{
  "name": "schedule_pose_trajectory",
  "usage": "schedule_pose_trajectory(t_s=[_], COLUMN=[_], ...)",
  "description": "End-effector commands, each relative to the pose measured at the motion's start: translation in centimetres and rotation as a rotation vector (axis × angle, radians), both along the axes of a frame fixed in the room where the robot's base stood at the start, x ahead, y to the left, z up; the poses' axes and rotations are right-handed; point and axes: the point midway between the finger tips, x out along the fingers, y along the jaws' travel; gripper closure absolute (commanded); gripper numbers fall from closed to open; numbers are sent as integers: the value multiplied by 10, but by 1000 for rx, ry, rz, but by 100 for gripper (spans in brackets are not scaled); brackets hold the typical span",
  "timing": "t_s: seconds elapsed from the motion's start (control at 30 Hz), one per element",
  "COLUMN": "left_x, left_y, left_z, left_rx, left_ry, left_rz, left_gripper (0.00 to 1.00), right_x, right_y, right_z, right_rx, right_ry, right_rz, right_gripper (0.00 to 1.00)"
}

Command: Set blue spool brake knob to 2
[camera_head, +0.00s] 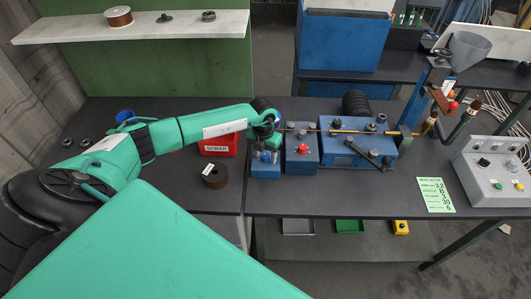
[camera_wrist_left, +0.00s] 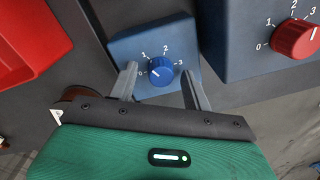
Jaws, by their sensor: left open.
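The blue knob (camera_wrist_left: 161,70) sits on a small blue box (camera_wrist_left: 125,48) with white marks 0 to 3 around it. Its white pointer line is on the left side, toward the 0 and 1 marks; I cannot tell exactly which. My left gripper (camera_wrist_left: 159,78) is open, with one finger on each side of the knob and visible gaps between. In the head view my left gripper (camera_head: 268,144) is over the small blue box (camera_head: 265,168) and hides the knob. My right gripper is in neither view.
A larger blue box with a red knob (camera_wrist_left: 297,40) stands to the right. A red SCRAP bin (camera_head: 218,146) and a brown spool (camera_head: 215,175) are to the left. A green card (camera_head: 434,194) and a grey control box (camera_head: 494,172) lie farther right.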

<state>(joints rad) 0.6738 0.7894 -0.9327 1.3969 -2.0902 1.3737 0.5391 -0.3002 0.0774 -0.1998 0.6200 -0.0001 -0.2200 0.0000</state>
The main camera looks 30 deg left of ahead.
Motion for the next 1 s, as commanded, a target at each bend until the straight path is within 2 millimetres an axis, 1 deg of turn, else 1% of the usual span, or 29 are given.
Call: schedule_pose_trajectory(t_s=[0.07, 0.1, 0.27, 0.3, 0.33, 0.53, 0.67, 0.87, 1.0], left_x=[0, 0, 0, 0, 0, 0, 0, 1, 2], left_y=[0, 0, 0, 0, 0, 0, 0, 0, 1], left_z=[0, 0, 0, 0, 0, 0, -1, -4, -4], left_rx=[0, 0, 0, 0, 0, -1, -1, 0, 0], left_ry=[0, 0, 0, 0, 0, -1, -1, -1, -4], left_rz=[0, 0, 0, 0, 0, -10, -43, -153, -270], left_gripper=[50, 52, 84, 91, 95, 95, 95, 95, 95], right_x=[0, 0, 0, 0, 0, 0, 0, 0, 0], right_y=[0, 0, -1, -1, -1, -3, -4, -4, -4], right_z=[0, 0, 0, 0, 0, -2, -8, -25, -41], right_rx=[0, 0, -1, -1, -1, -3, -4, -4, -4], right_ry=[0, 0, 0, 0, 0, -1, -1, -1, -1], right_rz=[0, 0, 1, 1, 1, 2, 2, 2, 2], right_gripper=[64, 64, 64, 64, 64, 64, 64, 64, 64])
